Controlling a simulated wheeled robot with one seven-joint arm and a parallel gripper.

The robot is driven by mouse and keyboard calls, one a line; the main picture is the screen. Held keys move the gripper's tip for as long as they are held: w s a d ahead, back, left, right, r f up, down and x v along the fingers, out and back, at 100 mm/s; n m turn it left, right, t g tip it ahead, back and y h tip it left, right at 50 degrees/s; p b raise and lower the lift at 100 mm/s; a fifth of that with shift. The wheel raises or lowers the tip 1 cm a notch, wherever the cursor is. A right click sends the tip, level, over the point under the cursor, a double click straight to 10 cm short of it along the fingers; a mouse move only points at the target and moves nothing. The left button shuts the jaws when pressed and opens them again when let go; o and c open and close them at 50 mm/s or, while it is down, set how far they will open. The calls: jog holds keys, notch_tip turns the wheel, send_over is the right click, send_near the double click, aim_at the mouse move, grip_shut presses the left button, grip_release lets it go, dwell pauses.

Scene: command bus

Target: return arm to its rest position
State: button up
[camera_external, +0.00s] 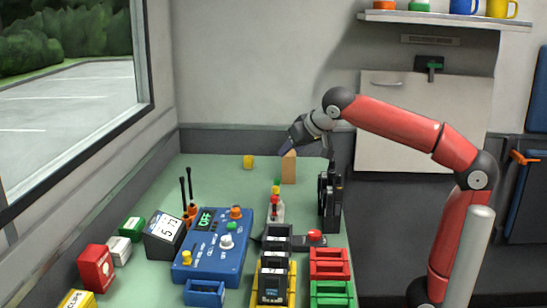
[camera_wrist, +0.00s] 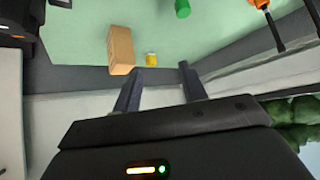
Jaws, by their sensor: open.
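My arm (camera_external: 400,125) is red with dark joints. It rises at the right and reaches left over the far part of the green table (camera_external: 215,180). My gripper (camera_external: 287,147) is at its end, above and beside a tan block (camera_external: 289,170). In the wrist view my gripper (camera_wrist: 160,78) has its two fingers well apart with nothing between them. The tan block also shows in the wrist view (camera_wrist: 121,50), left of the fingers. From these views I cannot tell how near the fingers are to the block.
A small yellow cylinder (camera_external: 248,161) stands left of the block. Black radios (camera_external: 329,200) stand at the table's right edge. A blue control panel (camera_external: 212,245), a meter (camera_external: 164,235) and red (camera_external: 329,263) and green (camera_external: 331,292) trays fill the front. A shelf (camera_external: 445,19) with mugs is above.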

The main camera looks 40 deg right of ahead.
jog(key=s+d+f+n+t+h, duration=0.1)
jog(key=s+d+n+t, duration=0.1)
jog(key=s+d+n, duration=0.35)
jog(key=s+d+f+n+t+h, duration=0.1)
jog(key=s+d+f+n+t, duration=0.1)
jog(key=d, duration=0.6)
jog(key=s+f+m+g+y, duration=0.1)
jog(key=s+f+m+g, duration=0.2)
jog(key=f, duration=0.7)
jog(key=s+a+f+m+g, duration=0.1)
jog(key=s+f+m+g, duration=0.3)
jog(key=s+f, duration=0.3)
notch_tip(320, 180, down, 4)
jog(key=shift+s+f+y+p, duration=0.1)
jog(key=shift+s+y+p, duration=0.3)
